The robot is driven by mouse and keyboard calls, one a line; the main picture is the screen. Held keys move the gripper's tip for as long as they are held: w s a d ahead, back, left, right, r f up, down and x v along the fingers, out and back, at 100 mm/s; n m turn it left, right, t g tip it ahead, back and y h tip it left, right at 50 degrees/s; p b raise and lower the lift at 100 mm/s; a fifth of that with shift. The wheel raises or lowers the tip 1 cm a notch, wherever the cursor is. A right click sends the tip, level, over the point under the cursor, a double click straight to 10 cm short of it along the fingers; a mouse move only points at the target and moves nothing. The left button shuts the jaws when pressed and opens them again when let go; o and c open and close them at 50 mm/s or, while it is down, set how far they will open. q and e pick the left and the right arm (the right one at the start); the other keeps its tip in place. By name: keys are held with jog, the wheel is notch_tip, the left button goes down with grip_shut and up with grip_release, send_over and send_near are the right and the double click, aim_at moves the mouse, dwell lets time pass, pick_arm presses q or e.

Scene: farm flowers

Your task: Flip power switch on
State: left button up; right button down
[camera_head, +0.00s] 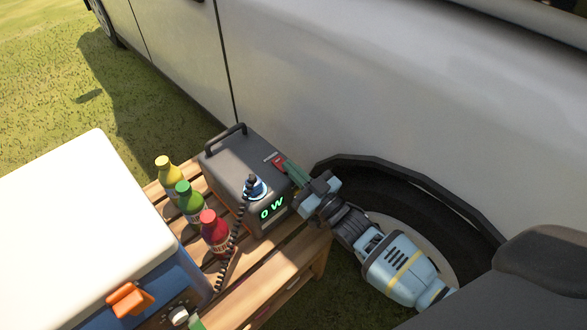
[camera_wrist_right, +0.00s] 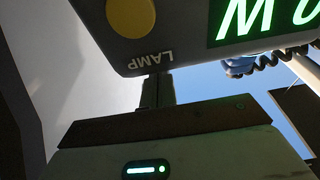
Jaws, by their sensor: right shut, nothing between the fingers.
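A dark grey power station (camera_head: 232,163) with a top handle stands on a wooden slatted table. Its green display (camera_head: 271,208) reads "0 W". A small red switch (camera_head: 279,163) shows on its upper right part. My right gripper (camera_head: 290,170) is shut and empty, its fingertips close beside the red switch; I cannot tell whether they touch it. In the right wrist view the shut fingers (camera_wrist_right: 156,90) point at the station's edge near the "LAMP" label, below a round yellow button (camera_wrist_right: 130,17). The red switch is hidden there. My left gripper is not in view.
A plug with a coiled black cord (camera_head: 255,187) sits at the station. Yellow, green and red bottles (camera_head: 215,232) stand to its left. A white-lidded cooler (camera_head: 85,225) fills the lower left. A white vehicle (camera_head: 350,80) with a wheel stands close behind.

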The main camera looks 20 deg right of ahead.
notch_tip(320, 180, up, 4)
jog(key=shift+s+d+f+p, duration=0.1)
jog(key=shift+f+p, duration=0.1)
jog(key=shift+p, duration=0.8)
jog(key=f+v, duration=0.2)
jog(key=v, duration=0.8)
jog(key=shift+w+f, duration=0.2)
jog(key=shift+w, duration=0.1)
